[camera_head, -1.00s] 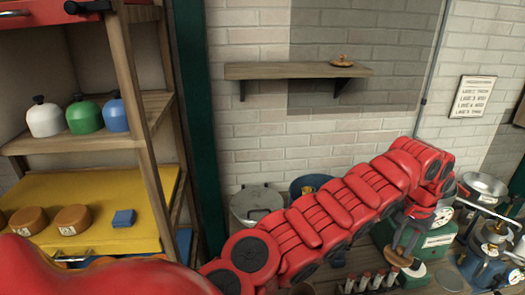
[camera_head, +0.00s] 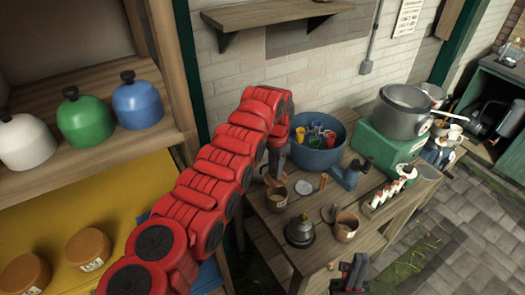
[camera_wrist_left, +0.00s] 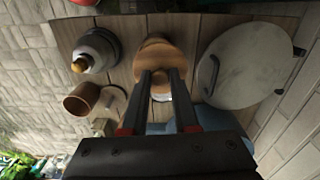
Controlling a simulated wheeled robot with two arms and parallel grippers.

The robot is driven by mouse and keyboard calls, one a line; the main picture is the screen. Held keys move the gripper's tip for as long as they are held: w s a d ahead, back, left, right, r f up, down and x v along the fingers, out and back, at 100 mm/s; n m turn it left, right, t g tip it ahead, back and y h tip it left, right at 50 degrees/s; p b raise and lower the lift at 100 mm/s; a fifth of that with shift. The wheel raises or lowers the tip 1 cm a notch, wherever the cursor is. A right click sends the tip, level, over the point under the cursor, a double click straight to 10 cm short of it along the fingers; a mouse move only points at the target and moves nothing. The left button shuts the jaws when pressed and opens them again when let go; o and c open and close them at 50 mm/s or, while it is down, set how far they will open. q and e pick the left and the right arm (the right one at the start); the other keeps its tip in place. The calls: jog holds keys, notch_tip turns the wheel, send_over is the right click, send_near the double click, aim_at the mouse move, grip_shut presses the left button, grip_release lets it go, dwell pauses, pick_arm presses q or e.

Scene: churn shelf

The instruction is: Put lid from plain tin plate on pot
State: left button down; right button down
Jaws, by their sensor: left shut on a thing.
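My left gripper (camera_head: 277,163) points down over the wooden table in the head view. In the left wrist view its fingers (camera_wrist_left: 162,100) are shut on a small brown wooden piece (camera_wrist_left: 155,52), which looks like a lid; the grip is partly hidden. A brown pot (camera_head: 277,198) with a pale label stands right under the gripper; whether lid and pot touch, I cannot tell. A second brown pot (camera_head: 346,228) stands to the right, beside a small flat plate (camera_head: 330,213). My right gripper (camera_head: 352,272) is at the bottom edge, its jaw gap unclear.
A blue tub (camera_head: 318,150) of coloured items stands behind the pots. A dark kettle-like vessel (camera_head: 300,232) is in front. A green box (camera_head: 385,143) bears a steel pot (camera_head: 402,112).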

pick_arm(q)
jog(key=shift+w+d+f+m, duration=0.15)
jog(key=shift+d+m, duration=0.15)
jog(key=shift+d, duration=0.15)
jog(key=shift+d+f, duration=0.1)
jog(key=shift+s+f, duration=0.35)
jog(key=shift+f, duration=0.3)
jog(key=shift+w+f+b, duration=0.15)
jog(key=shift+f+b, duration=0.3)
jog(key=shift+f, duration=0.7)
jog(key=shift+r, duration=0.1)
jog(key=shift+p, duration=0.4)
jog(key=shift+b, duration=0.35)
